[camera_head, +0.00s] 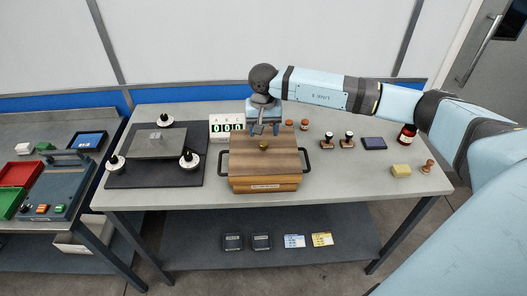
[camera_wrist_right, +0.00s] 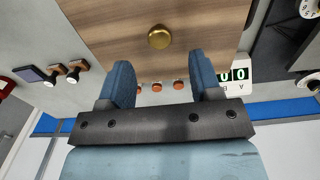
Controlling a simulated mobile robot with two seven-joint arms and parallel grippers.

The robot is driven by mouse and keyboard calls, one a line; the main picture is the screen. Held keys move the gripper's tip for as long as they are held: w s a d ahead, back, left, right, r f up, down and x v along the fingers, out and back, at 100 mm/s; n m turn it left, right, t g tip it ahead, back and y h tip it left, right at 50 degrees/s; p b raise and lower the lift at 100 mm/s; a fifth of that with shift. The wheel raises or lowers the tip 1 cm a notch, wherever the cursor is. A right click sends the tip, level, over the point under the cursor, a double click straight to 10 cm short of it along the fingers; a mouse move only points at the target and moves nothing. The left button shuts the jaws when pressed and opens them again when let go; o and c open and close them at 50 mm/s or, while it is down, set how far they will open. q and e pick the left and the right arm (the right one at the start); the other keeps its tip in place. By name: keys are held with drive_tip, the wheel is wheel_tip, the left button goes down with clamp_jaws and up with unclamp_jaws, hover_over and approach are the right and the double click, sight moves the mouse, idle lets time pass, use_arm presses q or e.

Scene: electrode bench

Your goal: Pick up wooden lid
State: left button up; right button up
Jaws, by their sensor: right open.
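The wooden lid (camera_head: 286,160) lies flat on top of a wooden box (camera_head: 265,184) in the middle of the bench. A small round brass knob (camera_head: 264,146) stands at the middle of the lid. In the right wrist view the lid (camera_wrist_right: 110,30) and its knob (camera_wrist_right: 159,37) show beyond the fingers. My right gripper (camera_head: 267,129) is above the lid's back edge, behind the knob and apart from it. Its two blue fingers are spread and empty (camera_wrist_right: 162,75). The inside of the box is hidden by the lid. My left gripper is out of view.
The box has dark side handles (camera_head: 309,161). A counter display (camera_head: 227,128) stands behind its left side. A black mat (camera_head: 122,181) with a grey plate (camera_head: 157,144) and knobs lies to the left. Stamps (camera_head: 347,140), a blue pad (camera_head: 374,143) and a yellow block (camera_head: 401,170) stand right.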

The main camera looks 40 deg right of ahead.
sight(264, 143)
drive_tip(key=f, duration=0.1)
drive_tip(key=f+p, duration=0.1)
drive_tip(key=f, duration=0.3)
drive_tip(key=shift+s+a+f+p, duration=0.15)
drive_tip(key=shift+s+p, duration=0.1)
drive_tip(key=shift+p, duration=0.1)
drive_tip(key=shift+f, duration=0.2)
clamp_jaws()
